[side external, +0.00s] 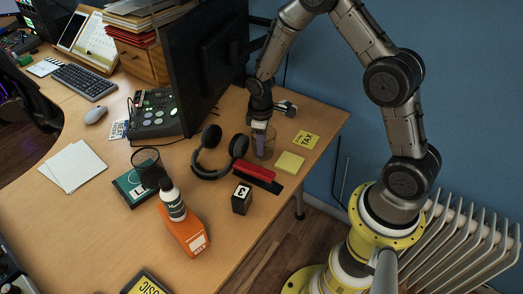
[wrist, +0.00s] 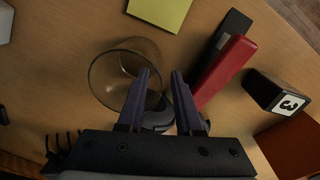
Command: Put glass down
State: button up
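A clear drinking glass (side external: 264,150) stands upright on the desk near its right edge, beside the headphones. My gripper (side external: 262,128) points down at the glass from above. In the wrist view the round glass (wrist: 104,72) lies at the left, under the left finger. My gripper's two purple fingers (wrist: 164,73) are apart. The left finger overlaps the glass and seems to reach inside its rim; the right finger is outside it. The glass's right wall lies between the fingers, and I see no clear contact on both sides.
Black headphones (side external: 210,160) lie left of the glass. A red block on a black strip (side external: 255,171), a yellow pad (side external: 289,163) and a TAX note (side external: 305,140) are close by. A black numbered block (side external: 241,198) stands in front. A monitor (side external: 200,65) rises behind, left.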

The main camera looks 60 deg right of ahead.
jog(key=s+a+r+m+t, duration=0.15)
jog(key=s+r, duration=0.35)
jog(key=r, duration=0.6)
jog(key=s+a+r+m+t, duration=0.15)
jog(key=s+r, duration=0.25)
jog(key=r, duration=0.8)
jog(key=s+a+r+t, duration=0.1)
jog(key=s+r, duration=0.1)
jog(key=s, duration=0.5)
jog(key=s+a+r+m+t, duration=0.1)
jog(key=s+a+r, duration=0.1)
jog(key=s, duration=0.5)
jog(key=shift+a+r+m+y, duration=0.2)
jog(key=shift+a+m+y, duration=0.1)
